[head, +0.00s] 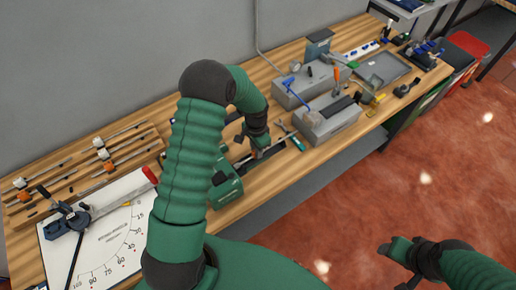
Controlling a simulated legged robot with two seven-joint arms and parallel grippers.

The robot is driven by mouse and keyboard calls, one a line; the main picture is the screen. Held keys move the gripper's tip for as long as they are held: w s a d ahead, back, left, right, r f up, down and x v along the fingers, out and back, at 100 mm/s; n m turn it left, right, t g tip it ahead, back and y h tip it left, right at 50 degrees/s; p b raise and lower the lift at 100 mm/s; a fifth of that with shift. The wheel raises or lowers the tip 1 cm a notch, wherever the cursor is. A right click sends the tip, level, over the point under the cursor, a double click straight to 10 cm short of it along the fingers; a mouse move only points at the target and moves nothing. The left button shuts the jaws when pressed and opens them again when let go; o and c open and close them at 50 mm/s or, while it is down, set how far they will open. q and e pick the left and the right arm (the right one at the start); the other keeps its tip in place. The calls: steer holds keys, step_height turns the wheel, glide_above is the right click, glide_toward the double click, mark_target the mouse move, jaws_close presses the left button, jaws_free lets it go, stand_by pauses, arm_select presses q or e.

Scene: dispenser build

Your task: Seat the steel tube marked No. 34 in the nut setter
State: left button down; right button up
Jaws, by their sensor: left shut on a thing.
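My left gripper (262,151) reaches down over the middle of the bench, shut on a small, thin thing too small and partly hidden to name. A green tool body (228,190) sits close by, partly behind my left arm; I cannot tell whether it is the nut setter. Several thin steel rods or tubes (122,133) lie in a wooden rack at left. No marking No. 34 is readable. My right gripper (391,264) is open and empty over the floor, away from the bench.
A white angle chart (112,245) with a blue-handled bender (78,222) lies at front left. Grey boxes (328,120) and a grey tray (383,68) stand farther right. A teal-handled wrench (290,136) lies near the front edge. The red floor is clear.

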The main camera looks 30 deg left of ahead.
mark_target(249, 158)
arm_select(q)
steer(key=shift+s+a+p, duration=0.25)
steer(key=shift+s+a, duration=0.1)
steer(key=shift+s, duration=0.45)
steer(key=shift+s+a+p, duration=0.25)
steer(key=shift+s+a, duration=0.05)
steer(key=shift+s, duration=0.45)
steer(key=c, duration=0.9)
jaws_free()
steer(key=shift+r+p, duration=2.85)
steer(key=shift+r, duration=0.7)
